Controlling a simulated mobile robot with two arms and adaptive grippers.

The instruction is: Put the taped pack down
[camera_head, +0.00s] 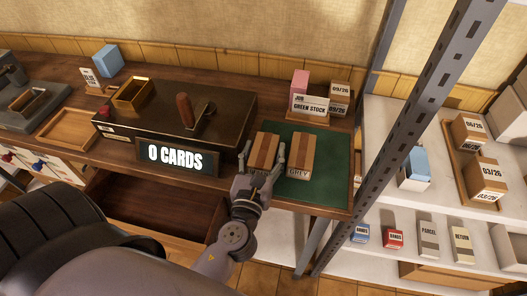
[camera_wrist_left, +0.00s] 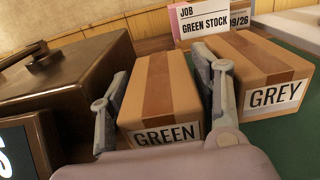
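The brown taped pack labelled GREEN (camera_head: 264,149) lies flat at the left of the green mat (camera_head: 325,187); it also shows in the left wrist view (camera_wrist_left: 160,97). My left gripper (camera_head: 263,156) has one finger along each side of this pack. In the left wrist view, narrow gaps show between the fingers (camera_wrist_left: 163,90) and the pack's sides, so the gripper looks open around it. A second taped pack, labelled GREY (camera_head: 302,153), lies on the mat just to the right; its label shows in the left wrist view (camera_wrist_left: 265,75). My right gripper is out of view.
A dark press (camera_head: 225,115) with a "0 CARDS" display (camera_head: 177,158) stands to the left. A JOB GREEN STOCK card (camera_head: 311,105) stands behind the packs. An open drawer (camera_head: 150,210) is below. A metal post (camera_head: 400,130) and white shelves are at right. The mat's front is clear.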

